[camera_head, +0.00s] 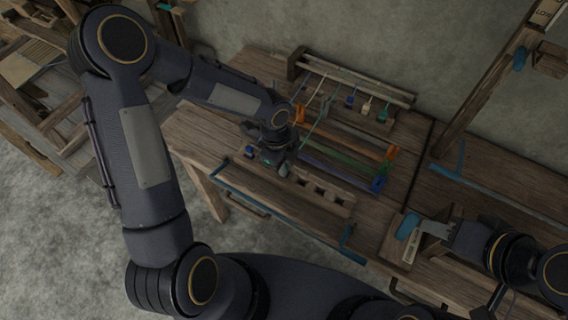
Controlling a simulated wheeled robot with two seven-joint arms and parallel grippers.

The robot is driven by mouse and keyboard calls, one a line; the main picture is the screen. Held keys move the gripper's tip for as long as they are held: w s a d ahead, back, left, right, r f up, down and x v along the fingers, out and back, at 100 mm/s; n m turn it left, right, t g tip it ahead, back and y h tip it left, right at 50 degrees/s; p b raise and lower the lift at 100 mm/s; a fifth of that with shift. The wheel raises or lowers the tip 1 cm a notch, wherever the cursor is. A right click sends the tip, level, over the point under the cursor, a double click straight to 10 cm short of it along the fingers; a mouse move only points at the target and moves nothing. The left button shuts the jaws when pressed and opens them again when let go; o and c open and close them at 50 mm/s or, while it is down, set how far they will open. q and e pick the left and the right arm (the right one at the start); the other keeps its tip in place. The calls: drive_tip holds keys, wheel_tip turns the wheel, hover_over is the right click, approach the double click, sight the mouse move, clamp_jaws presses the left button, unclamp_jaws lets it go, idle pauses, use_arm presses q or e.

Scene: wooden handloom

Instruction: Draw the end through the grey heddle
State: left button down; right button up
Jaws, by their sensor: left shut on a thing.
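My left gripper (280,166) is over the front left of the wooden loom bench (218,140), low above its top. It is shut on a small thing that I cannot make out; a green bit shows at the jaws. A thin grey-green strand (316,120) slants from the rack down towards this gripper; I cannot tell whether it is held. Pale strands (321,85) and small blue, cream and green pieces (367,107) hang at the rack (358,80). I cannot single out the grey heddle. My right gripper (432,230) is at the lower right, its jaws unclear.
Coloured bars with orange and blue ends (345,158) lie across the bench right of my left gripper. A slotted wooden block (322,190) lies in front. A labelled wooden piece (410,250) is near my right gripper. A slanted wooden post (485,85) stands at the right.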

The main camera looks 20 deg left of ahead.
use_arm(q)
drive_tip(key=c, duration=1.4)
unclamp_jaws()
drive_tip(key=shift+w+a+r, duration=0.1)
drive_tip(key=shift+a+r, duration=0.1)
drive_tip(key=shift+r, duration=1.1)
drive_tip(key=shift+a+r, duration=0.15)
drive_tip(key=shift+r, duration=1.15)
drive_tip(key=shift+w+a+r, duration=0.1)
drive_tip(key=shift+a+r, duration=0.1)
drive_tip(key=shift+r, duration=1.1)
